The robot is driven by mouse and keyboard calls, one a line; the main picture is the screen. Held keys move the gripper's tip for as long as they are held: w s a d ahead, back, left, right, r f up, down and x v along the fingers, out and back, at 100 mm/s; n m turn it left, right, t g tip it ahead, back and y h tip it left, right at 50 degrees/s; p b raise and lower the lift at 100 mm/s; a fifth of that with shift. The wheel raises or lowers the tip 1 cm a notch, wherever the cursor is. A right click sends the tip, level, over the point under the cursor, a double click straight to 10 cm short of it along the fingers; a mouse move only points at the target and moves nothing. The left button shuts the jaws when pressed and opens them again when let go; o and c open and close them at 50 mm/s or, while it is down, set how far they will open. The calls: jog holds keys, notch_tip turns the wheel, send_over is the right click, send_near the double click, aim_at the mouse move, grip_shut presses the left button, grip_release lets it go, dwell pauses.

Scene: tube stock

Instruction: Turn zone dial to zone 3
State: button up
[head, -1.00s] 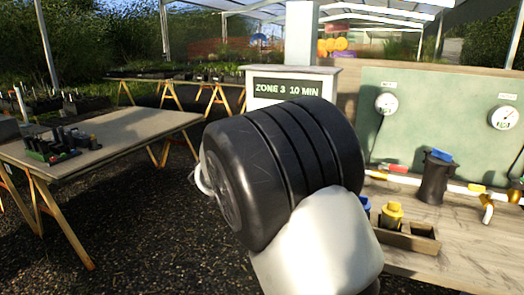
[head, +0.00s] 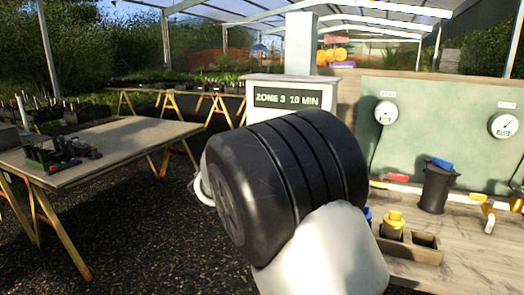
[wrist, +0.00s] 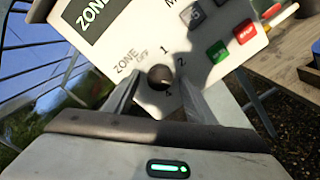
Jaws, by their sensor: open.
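The zone dial (wrist: 160,77) is a small dark round knob on a pale control panel (wrist: 150,38) in the wrist view. In the head view the panel's display (head: 287,98) reads "ZONE 3 10 MIN". My arm hides the dial and gripper there.
Green (wrist: 217,52) and red (wrist: 245,32) buttons sit right of the dial. A table (head: 110,145) with small dark items stands left. A bench (head: 455,240) at right holds a black canister (head: 437,188), pipes and a yellow-topped item (head: 394,222). Gauges (head: 504,126) hang behind.

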jog(key=p+v, duration=0.1)
jog(key=v, duration=1.6)
jog(key=shift+s, duration=0.15)
jog(key=shift+r, duration=0.1)
